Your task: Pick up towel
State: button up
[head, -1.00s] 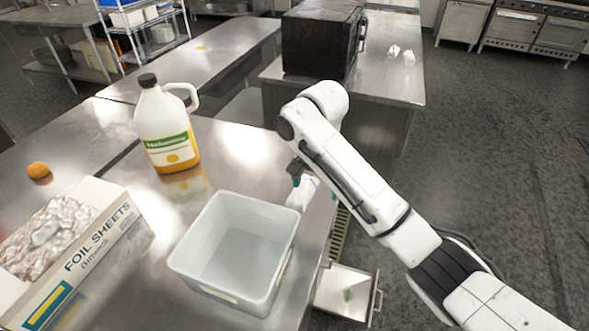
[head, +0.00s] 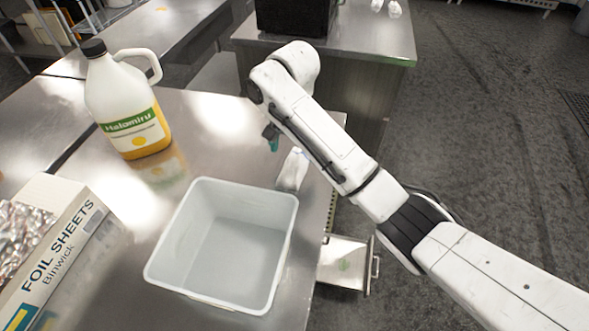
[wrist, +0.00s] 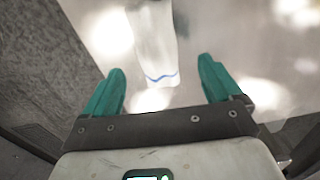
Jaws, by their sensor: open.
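The towel (head: 292,170) is a small white bundle on the steel table, just behind the white bin and near the table's right edge. In the wrist view the towel (wrist: 154,45) is white with a blue wavy stripe near its lower end, and it lies ahead of and between the fingers. My gripper (wrist: 160,85) is open with teal fingers apart and nothing between the tips. In the head view my gripper (head: 271,137) shows only in part, hanging under the arm just behind and left of the towel.
An empty white bin (head: 222,245) stands in front of the towel. A large jug (head: 128,105) stands at the back left, and a foil sheets box (head: 62,245) at the left. An open drawer (head: 345,262) juts out below the table's right edge.

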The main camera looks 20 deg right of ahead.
aim_at(295, 161)
jog(key=shift+s+f+p, duration=0.2)
jog(key=shift+f+p, duration=0.35)
jog(key=shift+f, duration=1.95)
jog(key=c, duration=1.1)
